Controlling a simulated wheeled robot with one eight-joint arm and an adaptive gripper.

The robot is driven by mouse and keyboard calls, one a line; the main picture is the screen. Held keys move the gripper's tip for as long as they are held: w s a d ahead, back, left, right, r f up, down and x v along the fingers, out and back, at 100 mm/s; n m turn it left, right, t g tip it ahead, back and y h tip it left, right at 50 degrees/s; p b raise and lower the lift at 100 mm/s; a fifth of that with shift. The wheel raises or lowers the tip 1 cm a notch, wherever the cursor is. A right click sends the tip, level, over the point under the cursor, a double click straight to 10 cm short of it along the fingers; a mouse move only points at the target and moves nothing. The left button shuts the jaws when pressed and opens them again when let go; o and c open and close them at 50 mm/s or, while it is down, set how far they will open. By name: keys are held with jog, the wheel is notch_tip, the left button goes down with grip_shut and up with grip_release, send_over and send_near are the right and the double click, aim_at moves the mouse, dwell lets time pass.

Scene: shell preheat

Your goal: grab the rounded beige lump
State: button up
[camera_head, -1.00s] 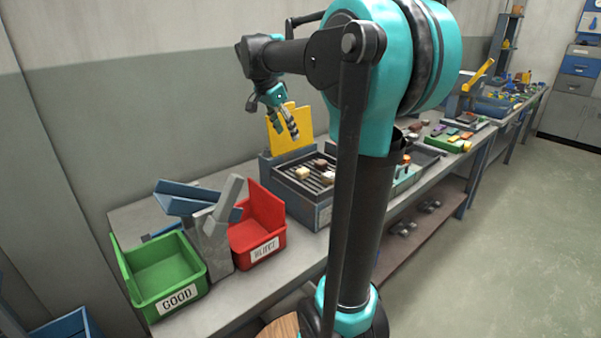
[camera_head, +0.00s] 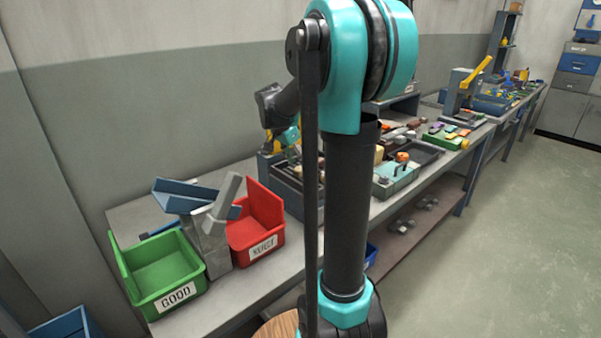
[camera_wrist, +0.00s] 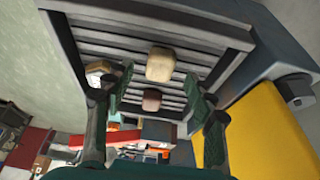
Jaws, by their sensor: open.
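The rounded beige lump (camera_wrist: 160,64) lies on the dark slatted rack (camera_wrist: 200,42) in the wrist view. My gripper (camera_wrist: 159,75) is open, its two green-padded fingers spread to the left and right of the lump. No contact shows, and the gap in depth is hard to judge. A brown lump (camera_wrist: 152,100) lies close below the beige one in the picture, also between the fingers. In the head view my gripper (camera_head: 290,140) is over the heater's left part, mostly behind my arm. The beige lump cannot be made out there.
A cream block (camera_wrist: 98,72) lies beyond the left finger. A yellow panel (camera_wrist: 265,130) stands close on the right. In the head view, a green bin (camera_head: 170,270) and a red bin (camera_head: 262,225) stand left of the heater. Loaded trays fill the bench to the right.

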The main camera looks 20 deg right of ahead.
jog(key=shift+x, duration=1.25)
jog(key=c, duration=1.3)
jog(key=shift+o, duration=0.2)
